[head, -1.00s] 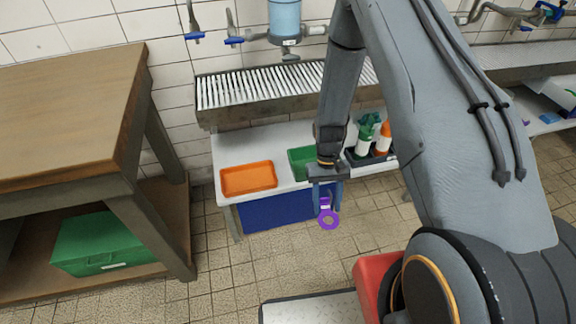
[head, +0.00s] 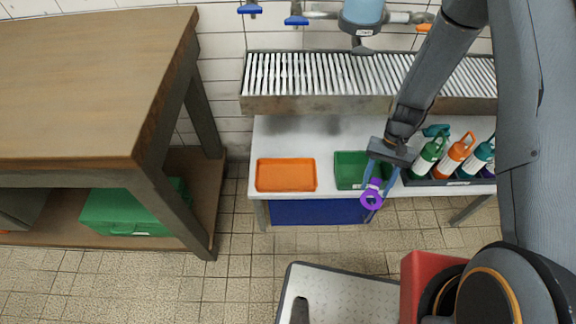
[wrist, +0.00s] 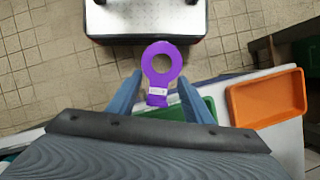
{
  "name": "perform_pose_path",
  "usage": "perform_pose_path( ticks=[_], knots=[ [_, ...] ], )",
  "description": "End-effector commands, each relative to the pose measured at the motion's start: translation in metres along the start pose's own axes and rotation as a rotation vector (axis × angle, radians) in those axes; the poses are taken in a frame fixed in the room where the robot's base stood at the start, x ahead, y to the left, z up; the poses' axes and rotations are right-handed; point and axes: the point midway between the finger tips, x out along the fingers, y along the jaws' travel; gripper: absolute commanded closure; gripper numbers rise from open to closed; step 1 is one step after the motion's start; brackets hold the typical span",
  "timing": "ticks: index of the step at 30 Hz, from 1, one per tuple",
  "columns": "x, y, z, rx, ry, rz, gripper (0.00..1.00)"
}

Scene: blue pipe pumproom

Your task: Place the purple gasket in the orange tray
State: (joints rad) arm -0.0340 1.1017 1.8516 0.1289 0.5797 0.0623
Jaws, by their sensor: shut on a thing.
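The purple gasket (head: 371,198) is a flat ring with a tab that carries a small white label. My gripper (head: 378,178) is shut on the tab, and the ring hangs below the fingers. In the wrist view the gasket (wrist: 161,66) sticks out past the fingertips of my gripper (wrist: 158,88). The orange tray (head: 286,175) lies on the white table, left of my gripper in the head view; its inside looks empty. In the wrist view the orange tray (wrist: 266,97) is at the right, apart from the gasket.
A green tray (head: 350,170) sits between the orange tray and my gripper. A dark caddy with several spray bottles (head: 458,152) stands to the right. A slatted metal rack (head: 320,82) runs behind the white table (head: 300,132). A wooden bench (head: 90,90) stands at the left.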

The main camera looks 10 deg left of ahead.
Motion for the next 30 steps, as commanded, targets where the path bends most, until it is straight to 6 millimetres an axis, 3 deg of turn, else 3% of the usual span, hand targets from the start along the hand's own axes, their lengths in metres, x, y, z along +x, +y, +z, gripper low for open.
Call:
perform_pose_path(
  ticks=[9, 12, 15, 18, 22, 30],
  knots=[
    [0.003, -0.164, -0.019, 0.608, 0.002, -0.254, 0.76],
    [0.001, -0.207, -0.019, 0.792, 0.003, -0.331, 0.76],
    [-0.002, -0.237, -0.018, 0.936, 0.002, -0.389, 0.76],
    [-0.004, -0.256, -0.016, 1.031, 0.002, -0.428, 0.76],
    [0.000, -0.265, -0.017, 1.090, 0.000, -0.450, 0.76],
    [0.042, -0.265, -0.035, 1.100, -0.001, -0.451, 0.76]
  ],
)
